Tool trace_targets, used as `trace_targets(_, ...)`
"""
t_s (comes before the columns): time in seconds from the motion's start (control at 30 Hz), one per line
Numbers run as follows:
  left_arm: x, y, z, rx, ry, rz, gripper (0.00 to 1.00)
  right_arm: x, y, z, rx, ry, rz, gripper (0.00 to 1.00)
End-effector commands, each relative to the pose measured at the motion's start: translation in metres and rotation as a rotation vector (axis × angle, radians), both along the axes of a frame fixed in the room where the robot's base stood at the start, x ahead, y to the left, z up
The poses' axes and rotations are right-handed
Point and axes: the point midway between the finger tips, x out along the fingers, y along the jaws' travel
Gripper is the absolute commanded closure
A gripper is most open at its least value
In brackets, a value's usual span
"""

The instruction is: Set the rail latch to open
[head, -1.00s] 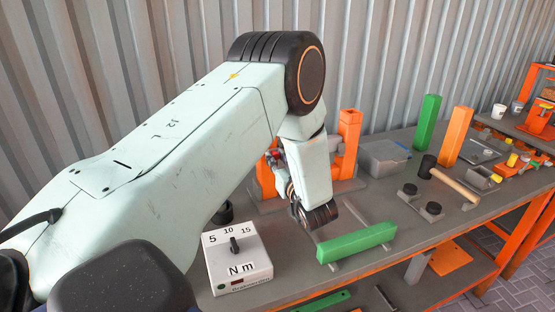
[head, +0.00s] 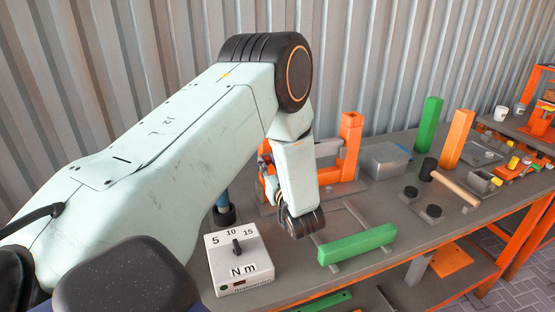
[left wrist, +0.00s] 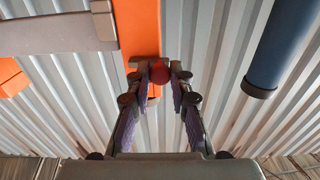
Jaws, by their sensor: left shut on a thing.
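The rail latch is an orange frame with upright posts (head: 350,145) at the back of the bench, partly hidden behind my left forearm. A grey bar (head: 328,148) runs between the posts; the wrist view also shows this bar (left wrist: 55,35) meeting an orange post (left wrist: 138,28). A round red knob (left wrist: 157,72) sits in front of that post. My left gripper (left wrist: 160,76) has its fingertips closed around the red knob. In the head view its fingers are largely hidden by my arm. I cannot read the latch's setting. My right gripper is not in view.
A white torque box (head: 240,262) and a blue cylinder (head: 222,198) stand near my left arm. A green bar (head: 357,244) lies on rails in front. A grey bin (head: 386,160), a mallet (head: 455,185) and upright green (head: 428,125) and orange (head: 457,138) posts stand right.

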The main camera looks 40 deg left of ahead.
Motion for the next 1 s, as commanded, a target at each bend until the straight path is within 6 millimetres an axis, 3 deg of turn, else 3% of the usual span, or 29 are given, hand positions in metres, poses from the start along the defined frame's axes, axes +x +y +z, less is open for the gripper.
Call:
trace_targets(0.23, -0.002, 0.003, 0.004, 0.007, -0.011, 0.013, 1.00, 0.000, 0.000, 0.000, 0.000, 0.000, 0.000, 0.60)
trace_targets(0.27, -0.002, 0.003, 0.004, 0.007, -0.011, 0.013, 0.77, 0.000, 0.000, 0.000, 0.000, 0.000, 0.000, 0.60)
trace_targets(0.5, -0.002, 0.002, 0.002, 0.004, -0.008, 0.010, 0.56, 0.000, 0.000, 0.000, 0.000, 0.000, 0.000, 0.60)
trace_targets(0.83, -0.003, -0.001, 0.001, 0.002, -0.005, 0.007, 0.56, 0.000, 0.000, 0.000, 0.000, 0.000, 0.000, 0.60)
trace_targets(1.0, -0.011, -0.020, 0.001, 0.003, -0.001, 0.003, 0.56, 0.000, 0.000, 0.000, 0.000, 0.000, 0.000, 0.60)
